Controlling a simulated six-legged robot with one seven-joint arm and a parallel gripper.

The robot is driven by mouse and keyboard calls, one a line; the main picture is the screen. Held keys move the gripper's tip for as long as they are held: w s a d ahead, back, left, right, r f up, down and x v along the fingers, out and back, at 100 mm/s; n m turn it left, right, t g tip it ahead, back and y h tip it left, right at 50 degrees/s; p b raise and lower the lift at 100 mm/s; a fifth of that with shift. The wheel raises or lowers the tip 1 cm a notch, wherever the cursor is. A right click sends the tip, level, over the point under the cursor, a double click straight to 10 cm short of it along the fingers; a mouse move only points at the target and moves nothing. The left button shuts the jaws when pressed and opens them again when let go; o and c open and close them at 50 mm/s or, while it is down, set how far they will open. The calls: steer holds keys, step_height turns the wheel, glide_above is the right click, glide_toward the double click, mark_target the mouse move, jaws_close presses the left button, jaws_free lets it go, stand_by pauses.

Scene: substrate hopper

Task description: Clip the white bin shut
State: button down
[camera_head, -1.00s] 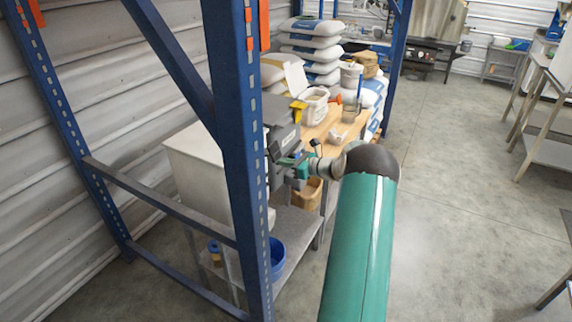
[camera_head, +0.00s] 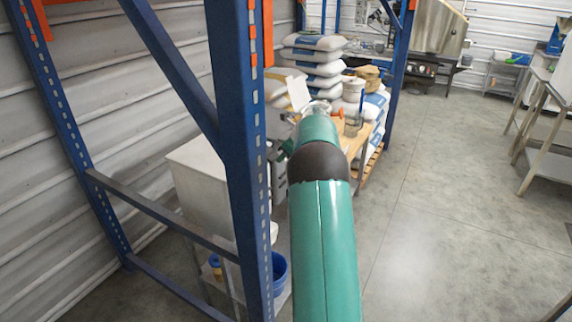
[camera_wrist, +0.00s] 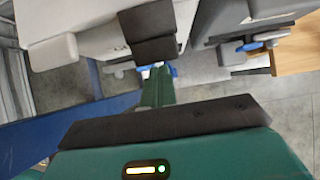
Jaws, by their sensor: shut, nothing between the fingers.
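The white bin's raised lid (camera_head: 299,92) stands upright in the head view, above the wooden table. The bin's body (camera_head: 320,105) is mostly hidden behind my green arm, with only a bit of its rim showing. In the wrist view the green housing and dark bar of my gripper (camera_wrist: 165,122) fill the bottom. It is shut and holds nothing. The bin cannot be made out in the wrist view, so the gap to it cannot be told.
A blue rack post (camera_head: 240,150) stands left of my arm. A pale box-shaped hopper (camera_head: 200,185) is behind it, with a blue bucket (camera_head: 277,272) below. Stacked sacks (camera_head: 315,60) are behind the table. A grey machine (camera_wrist: 245,25) shows close by in the wrist view.

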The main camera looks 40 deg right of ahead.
steer(key=shift+w+a+r+g+h, duration=0.3)
steer(key=shift+w+r+g, duration=0.3)
steer(key=shift+g, duration=0.2)
steer(key=shift+w, duration=0.15)
steer(key=shift+s+r, duration=0.1)
steer(key=shift+s, duration=0.1)
steer(key=shift+w+r, duration=0.1)
steer(key=shift+w, duration=0.1)
steer(key=shift+s+r, duration=0.15)
steer(key=shift+r, duration=0.45)
steer(key=shift+s+d, duration=0.2)
steer(key=shift+s, duration=0.15)
steer(key=v, duration=1.1)
steer(key=shift+s+d, duration=0.2)
steer(key=shift+s, duration=0.15)
